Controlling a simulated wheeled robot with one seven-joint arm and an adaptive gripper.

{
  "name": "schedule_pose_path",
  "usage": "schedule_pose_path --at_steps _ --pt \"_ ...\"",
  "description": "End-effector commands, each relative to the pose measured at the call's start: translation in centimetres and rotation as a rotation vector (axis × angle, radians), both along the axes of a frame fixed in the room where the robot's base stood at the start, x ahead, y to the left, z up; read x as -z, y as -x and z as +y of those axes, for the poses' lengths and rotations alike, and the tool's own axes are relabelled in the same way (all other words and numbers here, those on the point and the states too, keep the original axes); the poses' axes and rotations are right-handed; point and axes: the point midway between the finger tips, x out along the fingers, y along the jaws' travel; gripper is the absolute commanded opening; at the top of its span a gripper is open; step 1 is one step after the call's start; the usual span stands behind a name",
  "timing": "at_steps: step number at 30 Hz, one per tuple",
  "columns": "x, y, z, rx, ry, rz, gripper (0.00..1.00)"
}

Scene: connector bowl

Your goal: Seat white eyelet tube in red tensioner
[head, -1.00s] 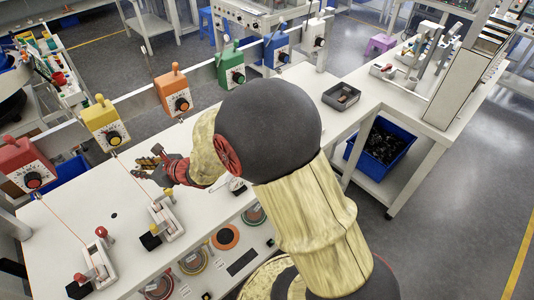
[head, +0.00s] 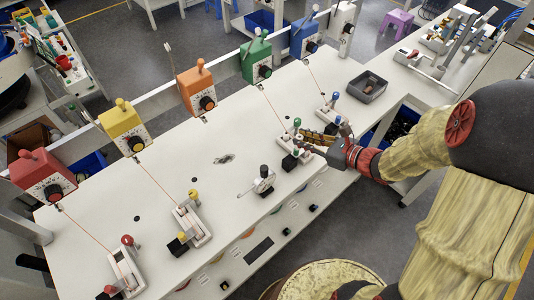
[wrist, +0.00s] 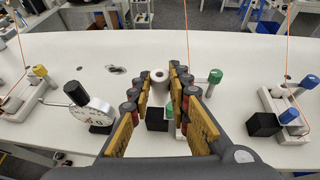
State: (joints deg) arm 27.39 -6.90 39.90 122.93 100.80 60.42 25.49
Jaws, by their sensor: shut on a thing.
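The red tensioner (head: 42,176) is a red box with a black dial at the far left of the head view. A red line runs from it to a white clamp base (head: 126,272) with a red knob. My gripper (head: 308,136) is at the right, over or near the green-knobbed clamp base (head: 288,142). In the wrist view, the white eyelet tube (wrist: 160,76) shows end-on between the fingertips of my gripper (wrist: 161,84), which is shut on it. Its hole faces the camera. The fingers hide part of it, and I cannot make it out in the head view.
A dial gauge (head: 263,182) stands left of my gripper. A grey tray (head: 367,87) is at the right. The table's middle holds a small coil (head: 224,158).

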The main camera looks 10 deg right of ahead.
Motion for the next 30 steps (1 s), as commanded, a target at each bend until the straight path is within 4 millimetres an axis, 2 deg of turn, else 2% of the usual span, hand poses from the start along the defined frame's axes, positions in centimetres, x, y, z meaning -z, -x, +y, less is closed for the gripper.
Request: schedule_pose_path --at_steps 3,7,19,24,30 --pt "-0.3 2.1 0.3 -0.059 0.002 -0.001 0.00" --pt "0.2 2.3 1.3 -0.090 0.002 -0.002 0.00" --pt "4.2 -3.1 7.8 -0.093 0.003 -0.001 0.00" --pt "7.2 -4.7 9.5 -0.090 0.003 0.001 0.00" --pt "8.7 -5.7 10.5 -0.087 0.003 -0.002 0.00"
